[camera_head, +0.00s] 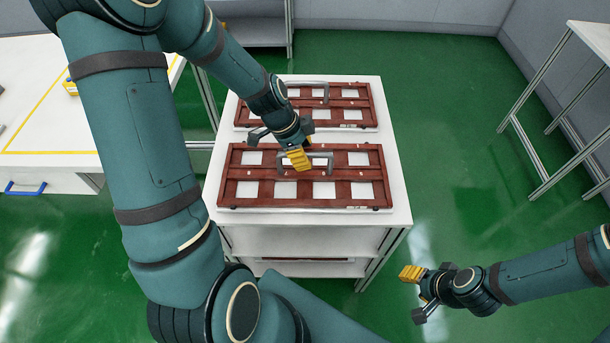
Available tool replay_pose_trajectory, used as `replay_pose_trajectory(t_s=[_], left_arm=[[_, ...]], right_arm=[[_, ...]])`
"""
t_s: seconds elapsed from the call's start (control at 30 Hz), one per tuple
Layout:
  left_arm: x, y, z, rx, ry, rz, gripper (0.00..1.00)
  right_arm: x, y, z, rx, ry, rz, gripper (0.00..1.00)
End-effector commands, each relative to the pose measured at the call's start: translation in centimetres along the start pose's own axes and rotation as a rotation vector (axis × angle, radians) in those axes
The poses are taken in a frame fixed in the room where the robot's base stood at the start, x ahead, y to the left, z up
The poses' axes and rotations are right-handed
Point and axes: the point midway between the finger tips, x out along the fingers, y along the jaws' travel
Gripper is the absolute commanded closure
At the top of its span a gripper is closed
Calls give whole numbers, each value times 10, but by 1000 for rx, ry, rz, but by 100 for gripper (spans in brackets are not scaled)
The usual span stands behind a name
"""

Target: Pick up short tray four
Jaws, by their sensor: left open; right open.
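Two red-brown slatted trays with grey handles lie flat on a white stand. The near tray (338,189) is at the front of the top, and the far tray (364,104) is behind it. I cannot tell from any marking which one is number four. My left gripper (298,155) is open over the near tray, its yellow finger beside the tray's grey handle (318,158). I cannot tell whether it touches the handle, and the arm hides part of both trays. My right gripper (410,290) is open and empty over the floor, right of the stand.
The white stand (397,195) has lower shelves, with a reddish edge showing low down. A white table (40,110) with yellow lines and a blue-handled drawer is at the left. Another table (595,40) stands at the right. Green floor is clear between.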

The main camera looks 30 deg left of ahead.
Motion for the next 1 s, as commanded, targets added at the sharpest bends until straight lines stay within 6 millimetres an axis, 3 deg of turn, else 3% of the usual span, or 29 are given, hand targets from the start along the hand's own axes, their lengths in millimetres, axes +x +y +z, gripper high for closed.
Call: replay_pose_trajectory(t_s=[0.13, 1.0], left_arm=[[10, 0, 0, 0, 0, 0, 50], [13, 0, 2, 0, 0, -1, 50]], right_arm=[[2, 1, 0, 0, 1, 0, 53], [9, 3, 0, 0, 1, 0, 53]])
